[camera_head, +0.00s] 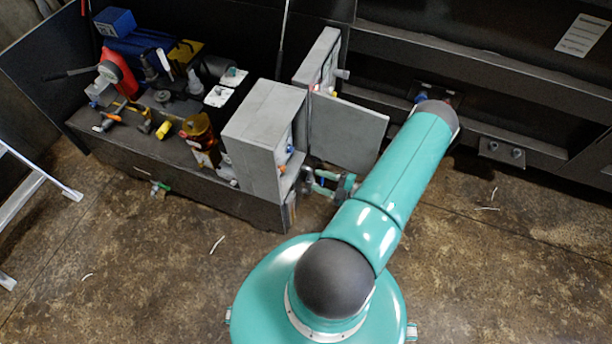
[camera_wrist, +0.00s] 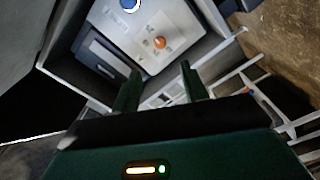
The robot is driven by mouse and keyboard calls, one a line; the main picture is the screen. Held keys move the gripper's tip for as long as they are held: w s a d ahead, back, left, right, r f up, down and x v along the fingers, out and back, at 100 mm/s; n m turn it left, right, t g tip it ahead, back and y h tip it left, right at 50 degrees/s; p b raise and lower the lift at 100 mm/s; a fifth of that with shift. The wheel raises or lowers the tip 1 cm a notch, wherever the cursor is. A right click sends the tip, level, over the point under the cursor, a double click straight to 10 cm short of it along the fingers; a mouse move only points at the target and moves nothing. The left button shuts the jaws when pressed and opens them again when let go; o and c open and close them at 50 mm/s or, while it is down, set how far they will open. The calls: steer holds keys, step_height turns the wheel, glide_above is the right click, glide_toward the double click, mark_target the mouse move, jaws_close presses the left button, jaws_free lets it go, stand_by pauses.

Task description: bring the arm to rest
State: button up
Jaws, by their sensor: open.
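My gripper (camera_wrist: 160,92) shows in the wrist view with its two dark green fingers apart and nothing between them. Beyond the fingertips is the inside of an open grey box (camera_wrist: 58,58), with a light panel that carries an orange round knob (camera_wrist: 159,42) and a blue round part (camera_wrist: 130,4). In the head view the grey control box (camera_head: 258,135) has its door (camera_head: 346,132) swung open to the right. My teal arm reaches up and right past the door. My gripper is mostly hidden there, low beside the box.
A dark bench (camera_head: 180,180) left of the box holds tools, a red item (camera_head: 122,72) and a blue box (camera_head: 115,22). A dark machine frame (camera_head: 480,70) stands behind my arm. A white ladder (camera_head: 35,185) is at far left. The floor in front is mostly clear.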

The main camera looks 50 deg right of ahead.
steer(key=shift+v, duration=1.05)
